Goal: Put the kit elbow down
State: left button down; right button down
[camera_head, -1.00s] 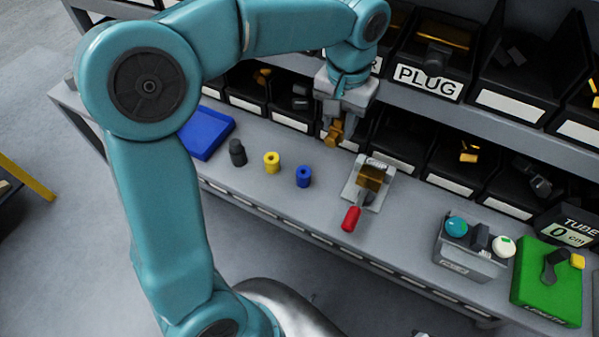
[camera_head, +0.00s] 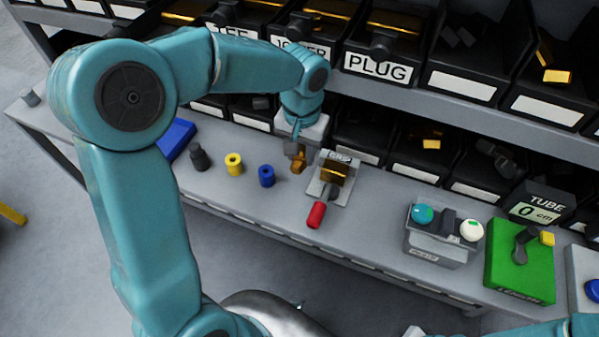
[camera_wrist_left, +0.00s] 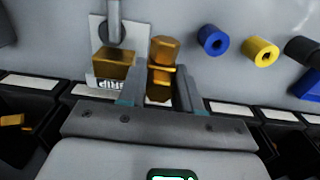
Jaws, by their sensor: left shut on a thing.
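The kit elbow is a bronze-orange fitting (camera_head: 299,163), held at the fingertips of my left gripper (camera_head: 297,150). In the left wrist view the elbow (camera_wrist_left: 163,52) sits between the two grey fingers (camera_wrist_left: 160,84), which are shut on it. It is just left of the clamp fixture (camera_head: 334,173) in the head view, low over the grey bench (camera_head: 215,180). I cannot tell whether it touches the bench. The fixture holds a bronze block and has a red handle (camera_head: 316,215); it also shows in the left wrist view (camera_wrist_left: 113,62). My right gripper is out of view.
Blue (camera_head: 267,176), yellow (camera_head: 234,164) and dark grey (camera_head: 199,157) cylinders stand left of the elbow, near a blue tray (camera_head: 177,139). Black bins (camera_head: 362,140) line the back. A button box (camera_head: 440,238) and green plate (camera_head: 520,272) stand to the right.

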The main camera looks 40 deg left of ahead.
aim_at(300, 161)
pick_arm(q)
notch_tip(300, 161, down, 3)
jog(key=shift+a+f, duration=0.15)
jog(key=shift+f, duration=0.05)
notch_tip(300, 161, down, 5)
jog(key=shift+r, duration=0.1)
jog(key=shift+f, duration=0.2)
jog(key=c, duration=0.8)
grip_release()
jog(key=shift+r, duration=0.1)
